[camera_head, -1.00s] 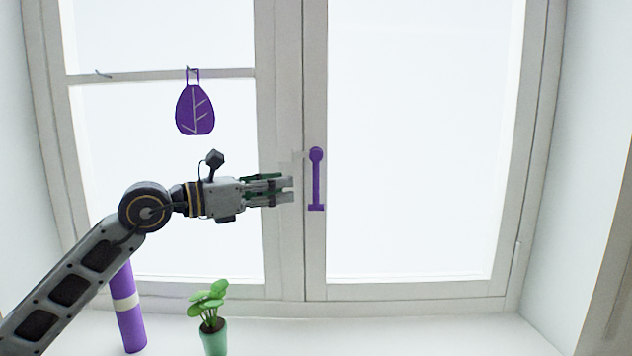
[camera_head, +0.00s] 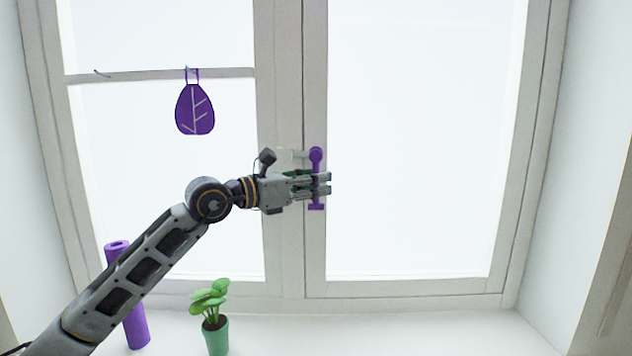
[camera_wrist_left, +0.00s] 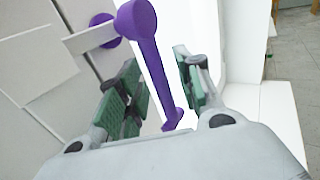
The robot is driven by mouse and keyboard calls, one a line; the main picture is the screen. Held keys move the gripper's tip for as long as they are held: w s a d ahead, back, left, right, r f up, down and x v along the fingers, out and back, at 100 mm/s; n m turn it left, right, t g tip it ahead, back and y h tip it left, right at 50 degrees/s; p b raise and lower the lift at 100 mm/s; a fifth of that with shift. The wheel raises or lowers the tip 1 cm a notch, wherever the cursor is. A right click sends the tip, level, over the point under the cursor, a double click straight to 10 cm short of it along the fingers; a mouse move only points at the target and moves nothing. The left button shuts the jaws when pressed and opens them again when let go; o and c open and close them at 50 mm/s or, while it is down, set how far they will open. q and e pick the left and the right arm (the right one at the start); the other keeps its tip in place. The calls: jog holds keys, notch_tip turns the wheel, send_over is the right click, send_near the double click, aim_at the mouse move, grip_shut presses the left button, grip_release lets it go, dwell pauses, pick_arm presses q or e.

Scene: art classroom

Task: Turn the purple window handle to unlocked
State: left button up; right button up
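The purple window handle (camera_head: 316,155) is on the middle frame of the window, its lever hanging straight down from the round hub. My left gripper (camera_head: 326,184) is in front of the lever's middle and hides part of it. In the left wrist view, the handle (camera_wrist_left: 150,60) runs down between the two green-padded fingers of my left gripper (camera_wrist_left: 158,90). The fingers are apart, with a gap on the right side of the lever. My right gripper is not in view.
A potted plant (camera_head: 216,334) and a purple roll (camera_head: 137,328) stand on the white sill (camera_head: 420,330) below. A purple leaf ornament (camera_head: 195,110) hangs at the upper left. The right side of the window is clear.

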pick_arm(q)
jog(key=shift+w+d, duration=0.15)
jog(key=shift+d, duration=0.05)
grip_shut()
dwell(0.4)
